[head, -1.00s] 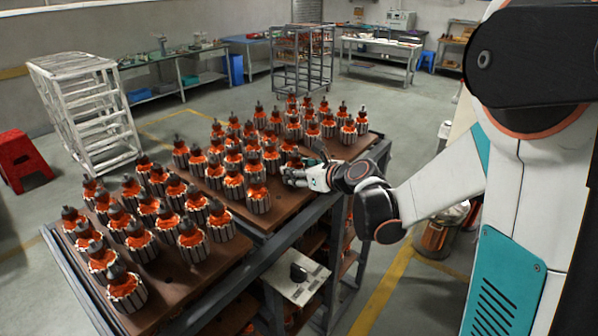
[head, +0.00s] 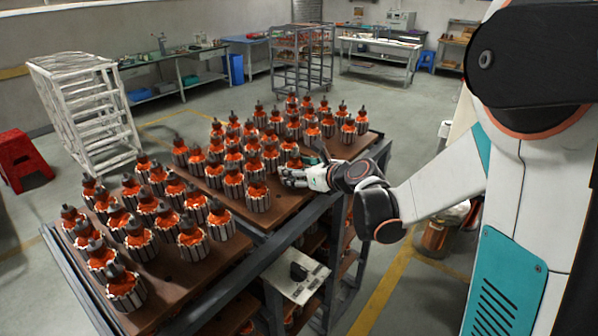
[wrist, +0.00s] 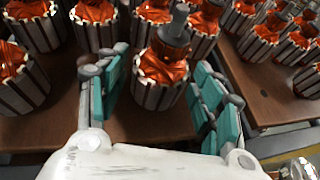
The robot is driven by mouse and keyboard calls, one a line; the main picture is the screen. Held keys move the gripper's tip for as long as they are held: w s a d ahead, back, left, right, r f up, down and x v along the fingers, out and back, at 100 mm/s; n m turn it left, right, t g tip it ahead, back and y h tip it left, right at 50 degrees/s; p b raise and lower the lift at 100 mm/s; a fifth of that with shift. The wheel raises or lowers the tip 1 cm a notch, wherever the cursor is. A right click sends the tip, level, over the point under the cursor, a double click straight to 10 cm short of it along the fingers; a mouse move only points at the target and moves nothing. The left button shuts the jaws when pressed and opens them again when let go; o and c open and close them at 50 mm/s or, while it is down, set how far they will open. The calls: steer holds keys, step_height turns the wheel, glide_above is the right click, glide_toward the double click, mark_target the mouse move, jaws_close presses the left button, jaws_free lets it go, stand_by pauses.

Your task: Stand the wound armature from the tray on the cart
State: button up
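The cart (head: 240,258) has a brown board top, in two sections, filled with several rows of standing armatures with orange windings and dark shafts. My gripper (head: 287,176) is at the right side of the far section, low among the armatures. In the wrist view my gripper (wrist: 160,85) has its teal-padded fingers apart, one on each side of an armature (wrist: 160,78). That armature stands upright on the brown board, with gaps showing beside it. I cannot make out whether a fingertip touches it. A pale tray-like shelf (head: 286,283) with a small dark object sits on the cart's near right side.
Other armatures stand close beyond and left of my gripper, such as one at the left (wrist: 12,78). A copper-coloured container (head: 438,235) stands on the floor at right. A white rack (head: 85,110) and red stool (head: 22,160) stand at left.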

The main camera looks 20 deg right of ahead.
steer(key=shift+s, duration=0.1)
stand_by(0.3)
steer(key=v, duration=1.2)
steer(key=shift+a, duration=0.1)
